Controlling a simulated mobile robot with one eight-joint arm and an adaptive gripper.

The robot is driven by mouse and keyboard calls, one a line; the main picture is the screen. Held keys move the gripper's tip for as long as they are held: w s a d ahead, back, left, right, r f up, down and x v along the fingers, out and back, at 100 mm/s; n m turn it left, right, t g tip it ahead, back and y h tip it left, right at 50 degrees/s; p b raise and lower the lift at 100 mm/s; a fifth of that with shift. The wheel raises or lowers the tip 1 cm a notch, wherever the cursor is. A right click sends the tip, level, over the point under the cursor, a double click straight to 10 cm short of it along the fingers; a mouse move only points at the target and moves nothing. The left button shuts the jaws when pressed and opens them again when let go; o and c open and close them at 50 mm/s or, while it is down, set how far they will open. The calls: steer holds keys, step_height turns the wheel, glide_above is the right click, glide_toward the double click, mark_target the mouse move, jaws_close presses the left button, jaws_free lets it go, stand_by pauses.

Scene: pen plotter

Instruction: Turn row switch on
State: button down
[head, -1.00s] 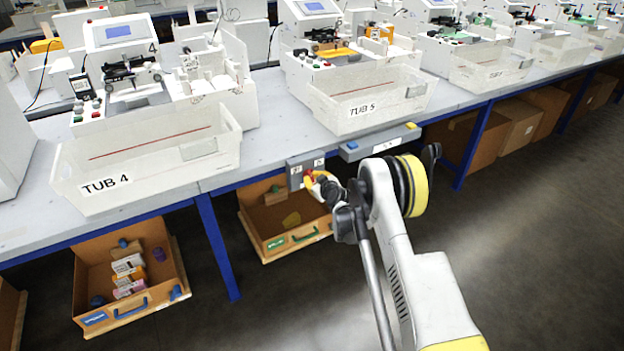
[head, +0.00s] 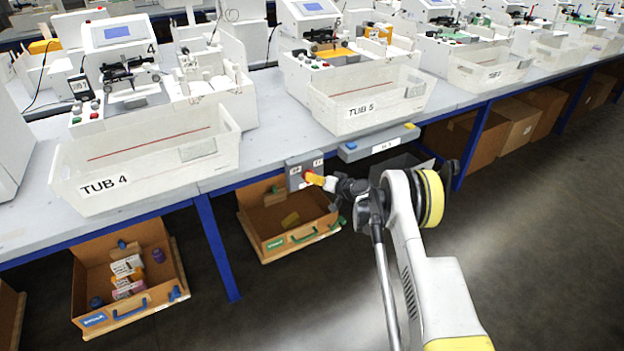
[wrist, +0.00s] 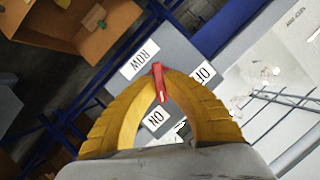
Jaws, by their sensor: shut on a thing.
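The row switch is a grey box (head: 293,178) on the table's front edge, below and between tub 4 and tub 5. Its red lever (wrist: 158,80) shows in the wrist view, with white labels "ROW" (wrist: 140,60), "ON" (wrist: 155,118) and a partly hidden one starting with "O" (wrist: 203,74). My gripper (head: 312,179) is at the box's right side, with its yellow fingers shut on the red lever. In the wrist view the fingertips (wrist: 161,76) meet around the lever. The lever's exact setting cannot be told.
Tub 4 (head: 200,150) and tub 5 (head: 395,108) stand on the table above. A grey-blue panel (head: 357,153) juts from the edge to the right. An open brown drawer (head: 265,235) lies below the switch. A blue table leg (head: 217,250) stands left of it. Floor to the right is clear.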

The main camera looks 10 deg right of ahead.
steer(key=shift+m+y, duration=0.4)
steer(key=shift+m, duration=0.4)
steer(key=c, duration=1.5)
jaws_free()
steer(key=v, duration=1.2)
